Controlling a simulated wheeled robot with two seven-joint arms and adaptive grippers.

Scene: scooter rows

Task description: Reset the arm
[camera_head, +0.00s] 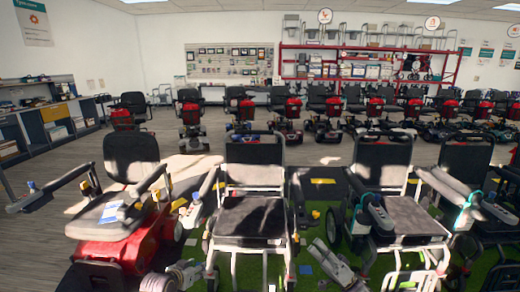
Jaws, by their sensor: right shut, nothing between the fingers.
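My right gripper (318,246) is low in the middle, over the green mat, between two wheelchairs. Its fingers are shut with nothing in them. Both arms are low and mostly outside the picture.
A red scooter (108,249) with a grey seat is at the left. A black-seated wheelchair (250,217) stands in front, another wheelchair (408,218) at the right. Behind are a row of red scooters and a red shelf rack (367,50). Open floor (75,160) lies at the left.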

